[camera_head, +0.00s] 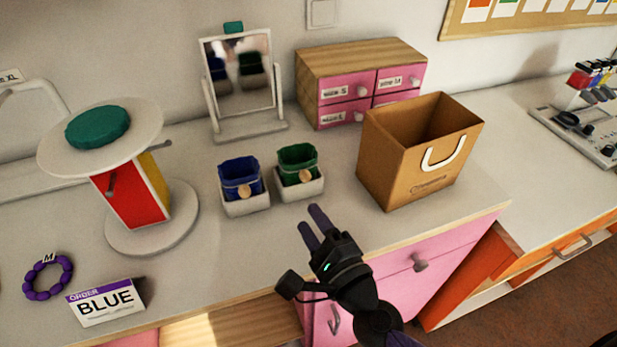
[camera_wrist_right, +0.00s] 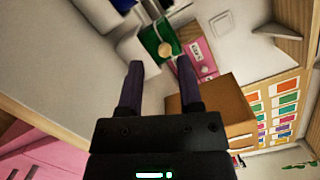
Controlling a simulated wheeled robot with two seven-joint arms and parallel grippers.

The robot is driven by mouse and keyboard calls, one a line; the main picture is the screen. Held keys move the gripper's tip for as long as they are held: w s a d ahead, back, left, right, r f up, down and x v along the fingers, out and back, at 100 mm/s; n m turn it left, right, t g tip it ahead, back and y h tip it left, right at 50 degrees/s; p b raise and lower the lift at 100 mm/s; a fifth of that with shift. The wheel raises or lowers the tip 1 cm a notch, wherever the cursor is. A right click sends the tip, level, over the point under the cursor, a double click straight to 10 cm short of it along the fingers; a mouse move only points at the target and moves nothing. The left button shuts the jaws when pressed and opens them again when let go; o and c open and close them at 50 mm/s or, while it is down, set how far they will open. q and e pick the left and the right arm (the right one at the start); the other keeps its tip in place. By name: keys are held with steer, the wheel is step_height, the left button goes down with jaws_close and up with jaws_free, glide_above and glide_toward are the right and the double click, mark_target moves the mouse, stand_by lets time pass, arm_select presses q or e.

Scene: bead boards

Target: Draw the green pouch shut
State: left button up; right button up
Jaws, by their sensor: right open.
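The green pouch (camera_head: 297,165) stands upright in a small white holder (camera_head: 301,189), its top open, with a round tan bead on a cord at its front. My right gripper (camera_head: 314,220) is open and empty, just in front of the pouch and apart from it. In the right wrist view, the green pouch (camera_wrist_right: 155,38) and its tan bead (camera_wrist_right: 166,49) show beyond and between the open fingers (camera_wrist_right: 160,85). A blue pouch (camera_head: 240,178) stands in a matching holder to its left. My left gripper is not in view.
A brown paper bag (camera_head: 400,165) stands to the right of the pouches. A mirror (camera_head: 238,80) and a pink-drawer box (camera_head: 325,72) stand behind. At left are a round stand (camera_head: 150,225), a purple bracelet (camera_head: 30,291) and a BLUE order card (camera_head: 105,303).

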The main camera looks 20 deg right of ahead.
mark_target(307, 180)
steer(key=d+m+h, duration=0.1)
steer(key=m, duration=0.1)
steer(key=w+d+f+m+h, duration=0.1)
steer(key=m+h, duration=0.1)
steer(key=shift+w+d+f, duration=0.1)
steer(key=shift+d+f, duration=0.05)
steer(key=shift+d, duration=0.15)
steer(key=w, duration=0.9)
steer(key=shift+w+a, duration=0.15)
steer(key=shift+w, duration=0.1)
jaws_close()
stand_by(0.4)
